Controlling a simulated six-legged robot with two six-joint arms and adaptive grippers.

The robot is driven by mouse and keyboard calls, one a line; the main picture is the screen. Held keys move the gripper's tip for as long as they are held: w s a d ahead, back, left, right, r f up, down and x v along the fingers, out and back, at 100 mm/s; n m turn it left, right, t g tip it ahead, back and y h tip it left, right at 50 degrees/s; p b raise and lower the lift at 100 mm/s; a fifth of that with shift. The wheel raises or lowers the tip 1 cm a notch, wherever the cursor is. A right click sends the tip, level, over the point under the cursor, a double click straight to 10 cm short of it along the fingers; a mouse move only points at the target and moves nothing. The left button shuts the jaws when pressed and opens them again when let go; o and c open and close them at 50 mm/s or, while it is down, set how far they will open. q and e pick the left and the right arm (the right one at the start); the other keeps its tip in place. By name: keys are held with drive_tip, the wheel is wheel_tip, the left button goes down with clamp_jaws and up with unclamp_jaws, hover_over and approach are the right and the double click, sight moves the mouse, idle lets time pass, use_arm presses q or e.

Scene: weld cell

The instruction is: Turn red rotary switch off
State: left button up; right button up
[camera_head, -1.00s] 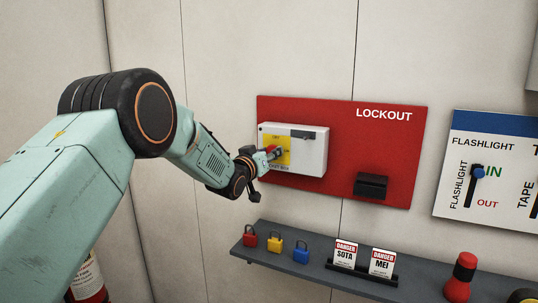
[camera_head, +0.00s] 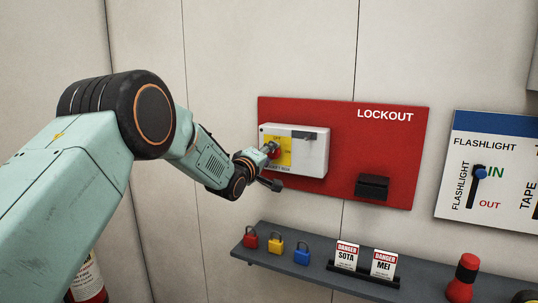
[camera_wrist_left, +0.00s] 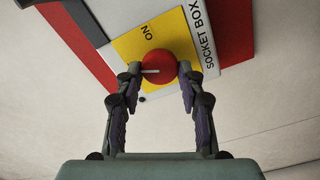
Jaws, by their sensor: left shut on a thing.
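The red rotary switch (camera_head: 275,155) sits on the yellow plate of a white socket box (camera_head: 311,155) on the red lockout board. My left gripper (camera_head: 271,148) is at the switch and partly covers it in the head view. In the left wrist view, the round red knob (camera_wrist_left: 160,64) is between my two left fingertips (camera_wrist_left: 160,72), which are shut on it. A pale pointer line on the knob points left in that view, and the ON label shows above it. The OFF label cannot be read there. My right gripper is not in view.
A black holder (camera_head: 371,187) is on the red board (camera_head: 345,120). Below is a grey shelf (camera_head: 318,272) with red, yellow and blue padlocks (camera_head: 275,248) and danger tags (camera_head: 346,255). A flashlight board (camera_head: 485,150) hangs at right. The wall left of the arm is bare.

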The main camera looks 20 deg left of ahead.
use_arm(q)
drive_tip(key=n, duration=0.4)
drive_tip(key=shift+f+n, duration=0.1)
drive_tip(key=shift+n, duration=0.2)
idle(0.4)
drive_tip(key=o, duration=1.1)
drive_tip(key=shift+o, duration=0.2)
drive_tip(key=s+a, duration=0.1)
drive_tip(key=s, duration=1.1)
